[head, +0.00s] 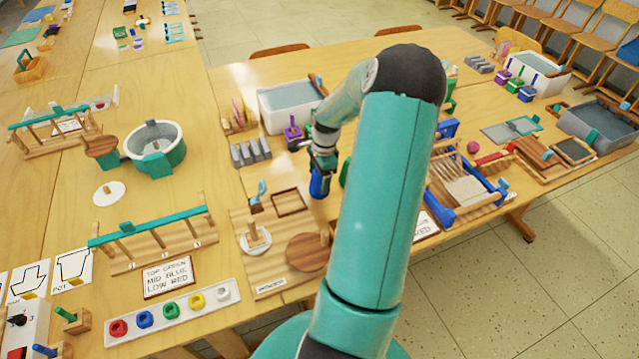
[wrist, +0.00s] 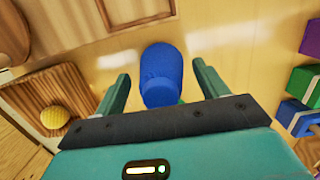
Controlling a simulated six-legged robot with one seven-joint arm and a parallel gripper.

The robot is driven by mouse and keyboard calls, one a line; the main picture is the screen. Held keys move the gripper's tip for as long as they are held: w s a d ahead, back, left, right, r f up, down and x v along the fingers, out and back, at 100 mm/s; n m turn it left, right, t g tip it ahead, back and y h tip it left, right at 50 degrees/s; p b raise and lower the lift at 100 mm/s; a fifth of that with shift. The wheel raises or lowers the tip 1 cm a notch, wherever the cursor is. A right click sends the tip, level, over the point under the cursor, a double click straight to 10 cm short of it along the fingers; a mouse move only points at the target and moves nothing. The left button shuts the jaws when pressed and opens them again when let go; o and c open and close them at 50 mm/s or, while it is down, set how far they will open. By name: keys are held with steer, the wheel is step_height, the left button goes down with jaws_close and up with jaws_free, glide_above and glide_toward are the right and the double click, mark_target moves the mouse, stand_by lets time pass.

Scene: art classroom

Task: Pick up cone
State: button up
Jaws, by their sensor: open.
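My gripper (wrist: 161,70) is open, with its two teal fingers apart. A blue rounded, slightly tapering piece (wrist: 162,76) shows between and beyond the fingertips in the wrist view, with a gap on each side. I cannot tell for sure that it is the cone. In the head view my gripper (head: 322,160) hangs over the table beside my large teal arm link. Blue shows at its lower end, above a pale wooden patch. My arm hides the table just to the right.
A wooden board (head: 270,275) with a round disc (head: 307,252) and a small frame lies in front of the gripper.

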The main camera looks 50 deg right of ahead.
steer(key=shift+f, duration=0.1)
steer(key=shift+c, duration=0.2)
steer(key=c, duration=1.1)
steer(key=shift+r, duration=0.35)
steer(key=r, duration=0.3)
steer(key=shift+s+a+r, duration=0.15)
steer(key=shift+s+a, duration=0.05)
steer(key=s+a+r, duration=0.9)
steer(key=s, duration=0.1)
